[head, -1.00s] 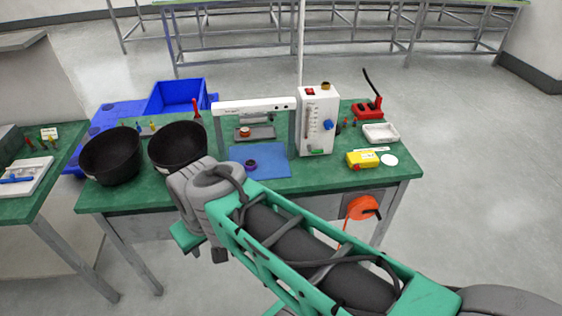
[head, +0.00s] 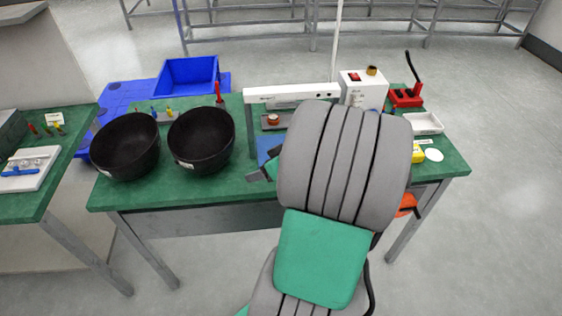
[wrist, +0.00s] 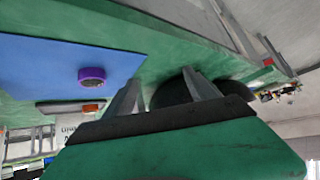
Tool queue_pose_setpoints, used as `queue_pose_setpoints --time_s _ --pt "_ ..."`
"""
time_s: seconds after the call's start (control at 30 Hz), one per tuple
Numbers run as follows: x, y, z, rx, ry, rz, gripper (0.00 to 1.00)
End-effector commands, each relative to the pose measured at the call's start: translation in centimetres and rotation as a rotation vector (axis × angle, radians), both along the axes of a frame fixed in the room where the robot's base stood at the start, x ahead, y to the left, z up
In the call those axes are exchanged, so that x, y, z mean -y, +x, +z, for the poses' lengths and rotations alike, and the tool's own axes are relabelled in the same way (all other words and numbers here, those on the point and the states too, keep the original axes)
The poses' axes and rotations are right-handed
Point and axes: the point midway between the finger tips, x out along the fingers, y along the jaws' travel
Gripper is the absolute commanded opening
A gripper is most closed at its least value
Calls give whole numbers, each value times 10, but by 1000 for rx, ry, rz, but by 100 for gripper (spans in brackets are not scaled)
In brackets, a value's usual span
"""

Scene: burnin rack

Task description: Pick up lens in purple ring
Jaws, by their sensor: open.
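The purple ring (wrist: 91,76) lies on the blue mat (wrist: 40,60) in the wrist view, dark inside; I cannot make out the lens itself. In the head view my arm hides the ring, and only a strip of the blue mat (head: 266,146) shows. My gripper (wrist: 161,76) is open, its two grey fingers apart with nothing between them. The ring is left of both fingers in the wrist view, apart from them.
Two black bowls (head: 126,146) (head: 201,140) stand on the left of the green bench (head: 190,192). A white frame (head: 290,94) holds a shelf with a red-orange ringed piece (head: 273,119). A white box (head: 363,88) and a white tray (head: 424,123) stand right.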

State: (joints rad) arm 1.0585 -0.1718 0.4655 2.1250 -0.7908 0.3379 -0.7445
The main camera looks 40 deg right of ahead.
Motion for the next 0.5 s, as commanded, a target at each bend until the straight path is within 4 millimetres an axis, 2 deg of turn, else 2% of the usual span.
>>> queue_pose_setpoints --time_s 0.03,0.1,0.2,0.3,0.5 --pt "32 -10 -10 73 3 -52 66" --pt "64 -20 -10 174 -16 -99 66" --pt "94 -33 -7 270 -49 -150 66" --pt "104 -35 -6 308 -64 -169 66" --pt "105 -12 -18 311 -64 -165 66"
